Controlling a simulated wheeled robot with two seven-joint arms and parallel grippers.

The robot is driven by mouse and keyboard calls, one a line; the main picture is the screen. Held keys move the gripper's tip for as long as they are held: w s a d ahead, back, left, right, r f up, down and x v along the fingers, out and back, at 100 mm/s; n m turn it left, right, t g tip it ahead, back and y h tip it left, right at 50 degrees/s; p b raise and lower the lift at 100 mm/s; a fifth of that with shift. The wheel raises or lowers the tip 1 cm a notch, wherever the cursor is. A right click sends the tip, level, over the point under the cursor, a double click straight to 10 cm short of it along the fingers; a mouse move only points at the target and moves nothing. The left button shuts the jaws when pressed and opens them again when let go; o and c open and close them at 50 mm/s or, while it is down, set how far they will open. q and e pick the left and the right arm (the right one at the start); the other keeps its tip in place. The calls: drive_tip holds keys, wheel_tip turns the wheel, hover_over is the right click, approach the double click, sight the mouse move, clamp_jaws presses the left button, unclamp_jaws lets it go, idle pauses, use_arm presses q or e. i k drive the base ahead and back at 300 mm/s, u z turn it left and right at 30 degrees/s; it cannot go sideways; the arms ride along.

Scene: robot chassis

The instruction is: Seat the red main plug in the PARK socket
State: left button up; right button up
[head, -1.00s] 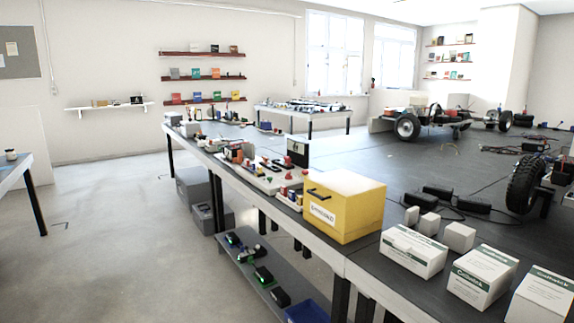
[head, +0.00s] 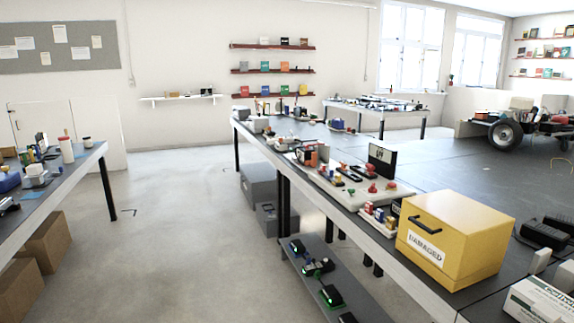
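Several small red parts (head: 372,188) sit on and around a pale board (head: 398,190) on the long dark bench, left of the yellow box. They are too small to tell which, if any, is the red main plug. I cannot make out a PARK socket or its label. A small black upright panel (head: 380,161) with pale marks stands behind the board. Neither of my grippers is in view.
A yellow box labelled DAMAGED (head: 455,240) stands at the bench's near edge. A low shelf (head: 335,280) with black devices lies under the bench. Another table (head: 75,182) and cardboard boxes (head: 45,245) are at left. The grey floor (head: 170,240) between them is clear.

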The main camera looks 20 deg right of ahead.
sight(384, 158)
drive_tip(key=u, duration=0.1)
drive_tip(key=i, duration=1.35)
drive_tip(key=z, duration=0.45)
